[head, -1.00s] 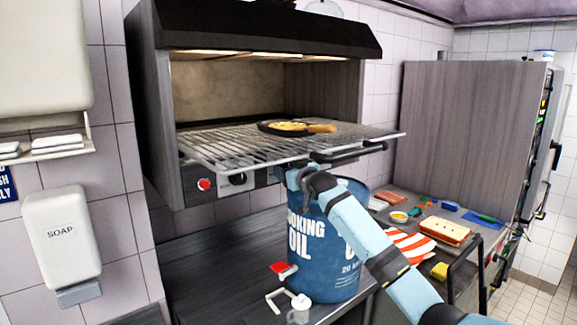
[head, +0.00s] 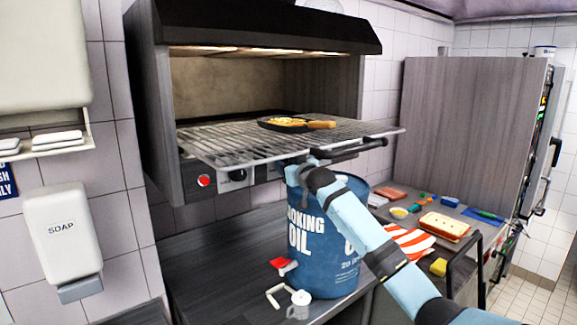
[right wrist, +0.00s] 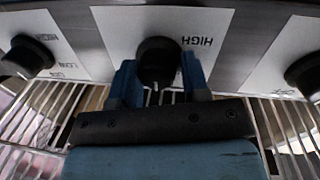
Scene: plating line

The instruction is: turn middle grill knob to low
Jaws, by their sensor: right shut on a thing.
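The grill (head: 258,92) is a steel box with a wire rack and a control strip below. In the right wrist view, a round black knob (right wrist: 158,58) sits on a white plate with HIGH printed to its right; its white mark faces the bottom of the picture. My right gripper (right wrist: 158,82) is shut on this knob, one finger on each side. Its LOW marking is not visible. In the head view my right gripper (head: 293,172) is at the strip under the rack, and the gripped knob is hidden. My left gripper is not in view.
Other black knobs flank it, one left (right wrist: 28,57) and one right (right wrist: 305,72). A pan (head: 284,125) with food sits on the wire rack (head: 230,147) just above my gripper. A blue oil drum (head: 318,255) stands below, close to my forearm.

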